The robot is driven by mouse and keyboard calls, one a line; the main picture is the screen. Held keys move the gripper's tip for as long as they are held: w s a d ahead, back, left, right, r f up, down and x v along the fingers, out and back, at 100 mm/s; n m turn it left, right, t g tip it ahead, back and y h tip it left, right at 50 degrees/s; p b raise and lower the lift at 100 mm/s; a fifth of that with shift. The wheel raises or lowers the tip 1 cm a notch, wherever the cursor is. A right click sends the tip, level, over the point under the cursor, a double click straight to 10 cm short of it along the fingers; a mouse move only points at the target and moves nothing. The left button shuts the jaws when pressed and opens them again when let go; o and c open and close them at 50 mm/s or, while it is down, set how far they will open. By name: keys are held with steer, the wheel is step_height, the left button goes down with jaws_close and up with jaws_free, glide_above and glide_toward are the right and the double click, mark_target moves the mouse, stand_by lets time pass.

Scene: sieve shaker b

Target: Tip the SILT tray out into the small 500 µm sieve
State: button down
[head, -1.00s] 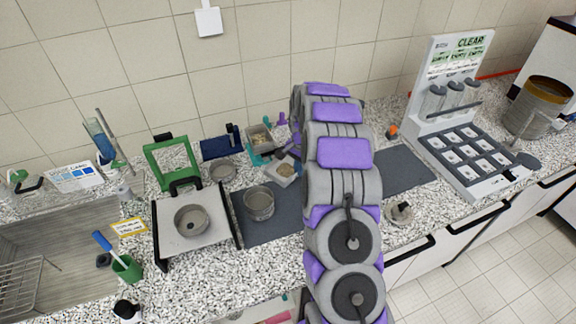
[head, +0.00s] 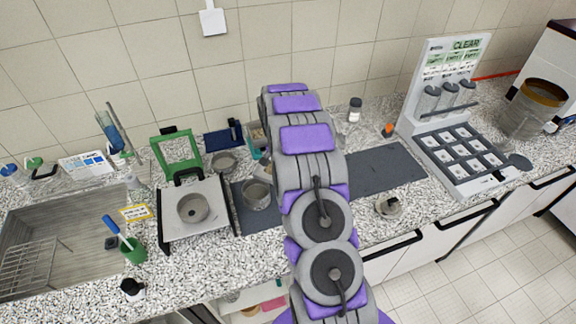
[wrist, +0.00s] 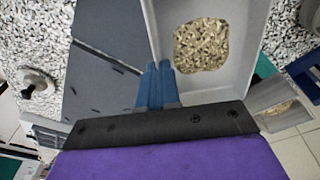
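A pale grey tray with a beige granular heap (wrist: 203,46) fills the upper middle of the wrist view. My gripper (wrist: 157,75) has its blue fingers close together at the tray's left wall (wrist: 152,38), and they look shut on it. No label can be read, so I cannot tell from markings that it is SILT. In the head view a sliver of a tray (head: 262,172) shows beside my arm, which hides the gripper. A small round metal sieve (head: 256,194) stands on the dark mat just left of my arm. Its mesh size cannot be read.
Another round dish (head: 224,161) stands farther back. A second tray with grains (wrist: 281,108) shows at lower right in the wrist view. The mat's right part (head: 385,168) is clear.

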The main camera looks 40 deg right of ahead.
steer(key=shift+s+a+h+b, duration=0.1)
steer(key=shift+a+h+b, duration=0.5)
steer(key=shift+b, duration=0.5)
steer(key=b, duration=0.2)
steer(key=h+b, duration=0.1)
steer(key=shift+s+a+r+h+b, duration=0.15)
steer(key=shift+a+r+h+b, duration=0.1)
steer(key=shift+r+h+b, duration=0.1)
steer(key=a+h+b, duration=0.1)
steer(key=b, duration=0.1)
steer(key=a+r+h+b, duration=0.1)
steer(key=shift+s+t+b, duration=0.1)
steer(key=shift+t+b, duration=0.3)
steer(key=a+h+b, duration=0.1)
steer(key=b, duration=0.1)
steer(key=r+h+b, duration=0.1)
steer(key=h, duration=0.1)
steer(key=shift+s+a+r+t+b, duration=0.15)
steer(key=shift+a+r+t+b, duration=0.15)
steer(key=shift+a+b, duration=0.1)
steer(key=s+a+r+t+h+b, duration=0.1)
steer(key=a+h+b, duration=0.7)
steer(key=a+h, duration=0.1)
steer(key=shift+s+r+t+h, duration=0.3)
steer(key=shift+t+h, duration=0.1)
steer(key=shift+h, duration=0.45)
